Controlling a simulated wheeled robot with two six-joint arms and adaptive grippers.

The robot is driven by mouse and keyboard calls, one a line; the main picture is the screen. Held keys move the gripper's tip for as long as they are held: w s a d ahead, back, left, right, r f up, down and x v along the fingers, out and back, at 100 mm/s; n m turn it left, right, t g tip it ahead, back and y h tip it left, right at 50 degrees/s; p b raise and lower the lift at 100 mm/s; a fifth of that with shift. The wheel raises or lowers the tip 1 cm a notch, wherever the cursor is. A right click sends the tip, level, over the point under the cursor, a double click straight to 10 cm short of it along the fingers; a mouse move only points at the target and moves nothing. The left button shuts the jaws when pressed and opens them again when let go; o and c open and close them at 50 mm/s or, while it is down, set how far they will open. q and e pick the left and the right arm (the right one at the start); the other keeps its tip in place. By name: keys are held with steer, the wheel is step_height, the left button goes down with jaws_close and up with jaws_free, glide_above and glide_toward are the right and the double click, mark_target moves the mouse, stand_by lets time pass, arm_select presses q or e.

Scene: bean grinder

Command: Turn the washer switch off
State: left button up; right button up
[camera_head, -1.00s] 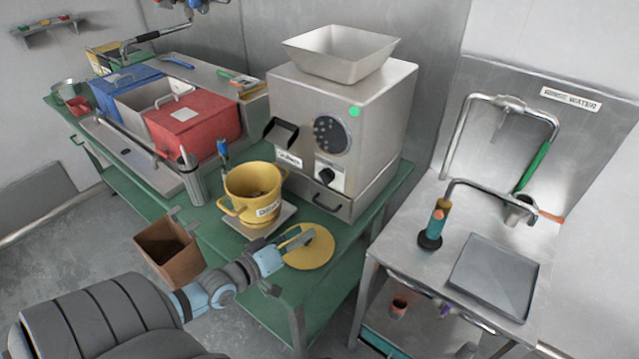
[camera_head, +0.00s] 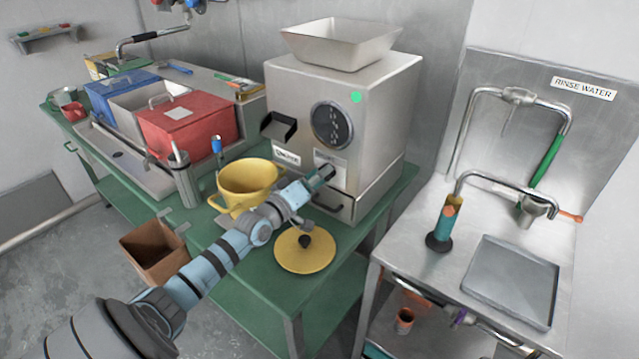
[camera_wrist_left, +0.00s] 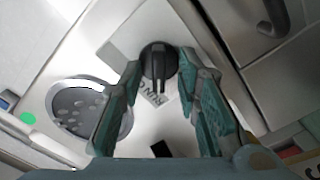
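The black knob switch (camera_wrist_left: 158,60) is on a pale plate on the front of the steel grinder (camera_head: 290,95). A partly hidden label beside it begins with "RUN". My left gripper (camera_wrist_left: 161,72) is at the knob, with one teal finger on each side of it. The fingers are spread and I cannot tell if they touch the knob. In the head view the left gripper (camera_head: 328,172) hides the knob on the lower front of the machine. My right gripper is not in view.
A yellow pot (camera_head: 243,185) and a yellow lid (camera_head: 303,255) are on the green bench near my left arm. A drawer handle (camera_head: 327,206) is just below the gripper. The steel rinse station (camera_head: 415,205) stands to the right.

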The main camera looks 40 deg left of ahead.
arm_select(q)
steer(key=shift+c, duration=0.6)
jaws_close()
steer(key=shift+m, duration=0.4)
steer(key=m+b, duration=0.2)
steer(key=m, duration=0.7)
steer(key=shift+d, duration=0.15)
steer(key=shift+o, duration=0.6)
jaws_free()
steer(key=shift+r, duration=0.1)
